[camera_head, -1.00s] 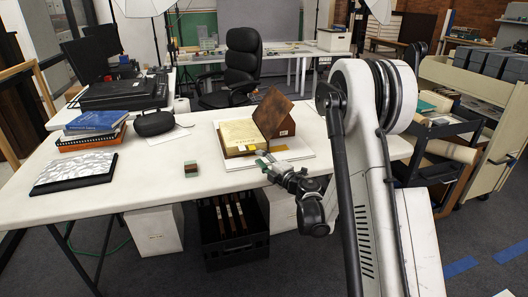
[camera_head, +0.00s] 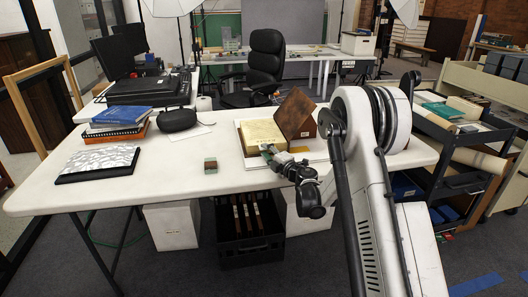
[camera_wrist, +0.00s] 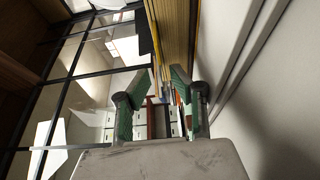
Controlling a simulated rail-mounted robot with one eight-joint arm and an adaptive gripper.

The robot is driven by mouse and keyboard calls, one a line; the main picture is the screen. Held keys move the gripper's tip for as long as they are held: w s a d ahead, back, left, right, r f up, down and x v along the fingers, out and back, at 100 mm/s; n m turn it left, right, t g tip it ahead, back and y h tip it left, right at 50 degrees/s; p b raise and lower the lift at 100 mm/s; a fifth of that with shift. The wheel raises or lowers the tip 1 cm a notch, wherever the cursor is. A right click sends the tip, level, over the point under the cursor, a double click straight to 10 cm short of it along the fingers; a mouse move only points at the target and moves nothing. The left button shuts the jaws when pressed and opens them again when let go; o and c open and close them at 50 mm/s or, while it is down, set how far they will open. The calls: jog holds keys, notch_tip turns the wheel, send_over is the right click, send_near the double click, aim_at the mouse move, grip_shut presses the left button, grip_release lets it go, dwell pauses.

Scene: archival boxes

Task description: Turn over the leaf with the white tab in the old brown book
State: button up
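The old brown book lies open on a white board (camera_head: 312,157) on the table. Its yellowed page block (camera_head: 262,135) faces up on the left. A brown cover (camera_head: 295,112) stands tilted up on the right. I cannot make out a white tab on any leaf. My gripper (camera_head: 268,151) is at the front edge of the page block; I cannot tell whether it touches. In the wrist view my gripper (camera_wrist: 158,78) has its two green fingers apart with nothing between them. Page edges (camera_wrist: 178,32) run just beyond the fingertips there.
A small brown and green block (camera_head: 210,165) lies left of the board. A patterned book (camera_head: 97,163), a stack of books (camera_head: 117,120) and a black case (camera_head: 177,119) are further left. A black crate (camera_head: 250,240) stands under the table.

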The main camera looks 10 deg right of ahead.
jog(key=shift+x, duration=0.9)
grip_shut()
